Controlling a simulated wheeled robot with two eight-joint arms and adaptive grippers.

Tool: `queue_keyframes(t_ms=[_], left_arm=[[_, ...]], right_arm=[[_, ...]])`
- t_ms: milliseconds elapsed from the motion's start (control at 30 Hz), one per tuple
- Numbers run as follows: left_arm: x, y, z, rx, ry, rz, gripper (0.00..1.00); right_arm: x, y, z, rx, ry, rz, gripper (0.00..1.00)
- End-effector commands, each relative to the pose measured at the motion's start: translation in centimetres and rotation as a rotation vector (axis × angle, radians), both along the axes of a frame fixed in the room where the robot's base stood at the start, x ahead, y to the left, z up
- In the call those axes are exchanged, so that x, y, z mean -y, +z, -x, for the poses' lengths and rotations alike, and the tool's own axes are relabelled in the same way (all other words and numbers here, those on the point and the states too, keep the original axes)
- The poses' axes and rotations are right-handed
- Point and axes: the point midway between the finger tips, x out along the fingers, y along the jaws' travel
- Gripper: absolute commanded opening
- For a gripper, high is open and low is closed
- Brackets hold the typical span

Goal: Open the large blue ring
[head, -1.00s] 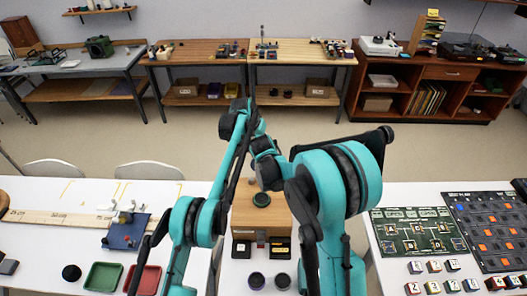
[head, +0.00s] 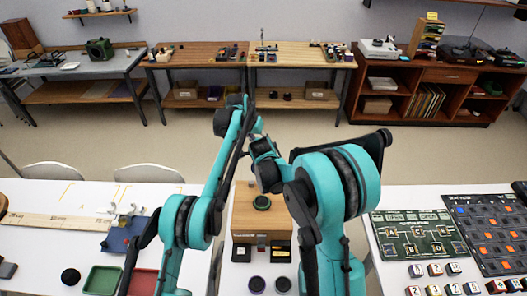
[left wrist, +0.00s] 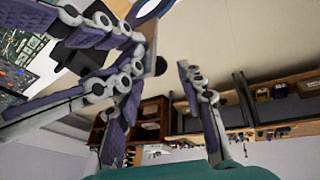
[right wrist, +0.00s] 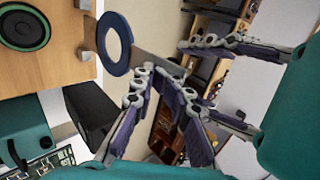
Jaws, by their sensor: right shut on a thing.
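The large blue ring (right wrist: 115,43) is a flat hoop in the right wrist view. It stands off the front of a wooden box (right wrist: 60,65), with a grey tab (right wrist: 148,64) reaching out from it. My right gripper (right wrist: 160,76) is shut on that tab. Part of the ring also shows in the left wrist view (left wrist: 152,9). My left gripper (left wrist: 160,67) is open, its fingers spread, close to the right gripper and not visibly holding anything.
A green-rimmed round speaker (right wrist: 24,27) is on the box. On the table to the left are a ruler strip (head: 45,222), a blue stand (head: 120,238), and green (head: 103,280) and red (head: 143,281) trays. Boards (head: 418,236) lie on the right table. My arms are close together.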

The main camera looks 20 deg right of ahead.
Motion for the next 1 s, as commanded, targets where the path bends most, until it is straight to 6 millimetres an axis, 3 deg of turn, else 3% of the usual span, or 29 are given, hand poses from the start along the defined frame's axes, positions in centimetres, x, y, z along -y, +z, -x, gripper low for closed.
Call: queue_keyframes(t_ms=[200,567,767,1000], left_arm=[[-1.5,2.9,0.7,-0.003,0.001,-0.006,0.40],[-2.6,4.8,1.0,0.003,0.013,-0.006,0.40],[-6.8,8.7,1.9,0.026,0.076,-0.011,0.40],[-14.2,14.1,5.3,0.064,0.183,-0.020,0.40]], right_arm=[[0.1,0.0,-0.1,0.001,-0.001,0.001,0.00],[0.1,0.0,0.0,-0.001,-0.001,0.001,0.00],[0.1,0.0,0.0,-0.001,-0.001,0.001,0.00],[0.1,0.0,0.1,-0.001,-0.001,0.001,0.00]])
